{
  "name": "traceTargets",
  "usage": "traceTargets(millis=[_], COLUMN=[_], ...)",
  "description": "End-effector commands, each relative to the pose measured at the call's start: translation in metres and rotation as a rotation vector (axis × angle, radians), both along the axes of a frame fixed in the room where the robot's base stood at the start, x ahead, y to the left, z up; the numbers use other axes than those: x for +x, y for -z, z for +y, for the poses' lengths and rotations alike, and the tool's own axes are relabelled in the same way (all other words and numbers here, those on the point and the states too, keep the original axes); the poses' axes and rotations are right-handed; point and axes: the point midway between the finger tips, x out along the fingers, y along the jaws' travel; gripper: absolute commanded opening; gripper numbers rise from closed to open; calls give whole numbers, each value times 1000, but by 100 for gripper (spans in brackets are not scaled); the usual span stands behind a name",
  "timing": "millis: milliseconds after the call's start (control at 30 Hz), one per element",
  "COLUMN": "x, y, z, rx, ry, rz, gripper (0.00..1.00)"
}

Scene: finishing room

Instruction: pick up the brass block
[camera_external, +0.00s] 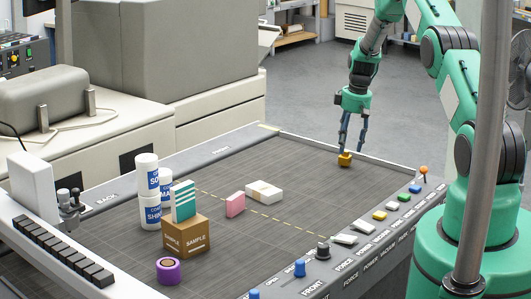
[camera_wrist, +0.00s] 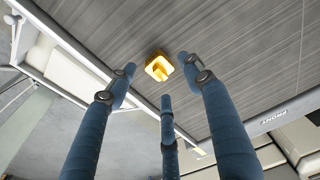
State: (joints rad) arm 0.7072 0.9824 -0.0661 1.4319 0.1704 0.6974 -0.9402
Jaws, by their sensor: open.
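The brass block (camera_external: 345,159) is a small golden piece near the far right corner of the grey work surface. In the wrist view the brass block (camera_wrist: 159,66) lies beyond the fingertips, with a raised or recessed shape on its top. My gripper (camera_external: 350,146) points down right above the block in the external view. In the wrist view my gripper (camera_wrist: 155,85) shows blue fingers spread apart, with nothing between them. Contact between fingers and block cannot be told.
A pink block (camera_external: 235,204) and a white box (camera_external: 264,192) lie mid-surface. A cardboard box (camera_external: 187,236), white canisters (camera_external: 149,210) and a purple roll (camera_external: 169,270) stand at the left. Raised rims and a front control strip (camera_external: 375,228) edge the surface. Room around the brass block is clear.

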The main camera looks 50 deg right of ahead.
Motion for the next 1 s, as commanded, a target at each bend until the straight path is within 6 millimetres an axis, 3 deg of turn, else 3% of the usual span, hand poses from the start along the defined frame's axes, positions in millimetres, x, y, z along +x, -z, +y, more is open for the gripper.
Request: traceTargets(millis=[467,1000], x=[1,10], y=[4,46], z=[0,-1], rx=[0,0], ry=[0,0], rz=[0,0], gripper=[51,51])
